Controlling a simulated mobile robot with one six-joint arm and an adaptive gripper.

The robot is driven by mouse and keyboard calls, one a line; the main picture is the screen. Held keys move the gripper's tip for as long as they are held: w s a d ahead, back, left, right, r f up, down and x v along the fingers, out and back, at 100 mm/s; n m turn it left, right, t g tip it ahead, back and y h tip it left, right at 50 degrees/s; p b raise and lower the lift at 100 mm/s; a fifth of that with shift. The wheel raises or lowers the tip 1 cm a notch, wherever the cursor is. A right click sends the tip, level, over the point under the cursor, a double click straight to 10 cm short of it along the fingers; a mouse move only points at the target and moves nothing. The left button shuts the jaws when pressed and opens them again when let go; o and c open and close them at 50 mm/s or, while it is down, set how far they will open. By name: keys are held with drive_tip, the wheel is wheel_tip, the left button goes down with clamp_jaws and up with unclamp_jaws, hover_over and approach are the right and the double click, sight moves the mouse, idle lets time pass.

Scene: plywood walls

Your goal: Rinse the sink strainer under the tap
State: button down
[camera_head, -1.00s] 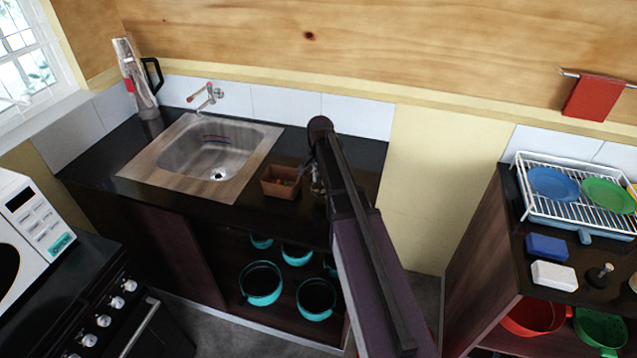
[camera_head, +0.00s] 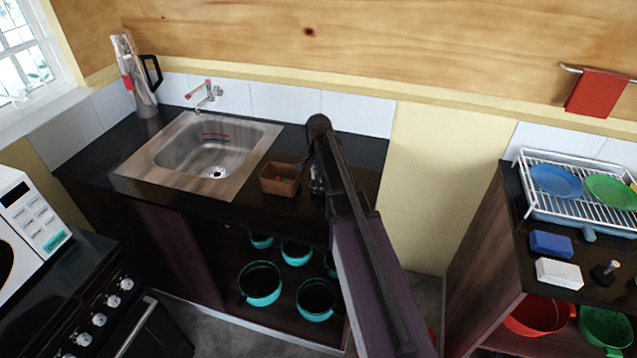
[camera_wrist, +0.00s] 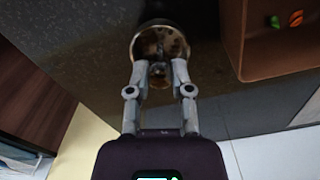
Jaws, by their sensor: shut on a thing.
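The sink strainer (camera_wrist: 160,34), a round metal cup with brown residue inside, is at the fingertips of my gripper (camera_wrist: 160,66) in the wrist view. The fingers are shut on its near side. In the head view my gripper (camera_head: 317,180) is low over the counter, right of the brown box, and my arm hides most of it and the strainer. The tap (camera_head: 207,94), with red-tipped handles, is on the tiled wall behind the steel sink (camera_head: 150,172). I cannot make out any running water.
An open brown box (camera_head: 280,186) stands between the sink and my gripper; in the wrist view it holds small orange and green pieces. A tall jug (camera_head: 142,88) stands in the back left corner. Teal pots (camera_head: 262,284) are on the shelf below the counter.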

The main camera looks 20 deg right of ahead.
sight(318, 175)
drive_tip(key=shift+f+b, duration=0.35)
drive_tip(key=shift+f, duration=0.3)
drive_tip(key=shift+f, duration=0.2)
drive_tip(key=c, duration=0.5)
unclamp_jaws()
drive_tip(key=shift+r, duration=0.2)
wheel_tip(318, 175, up, 12)
drive_tip(key=p, duration=1.2)
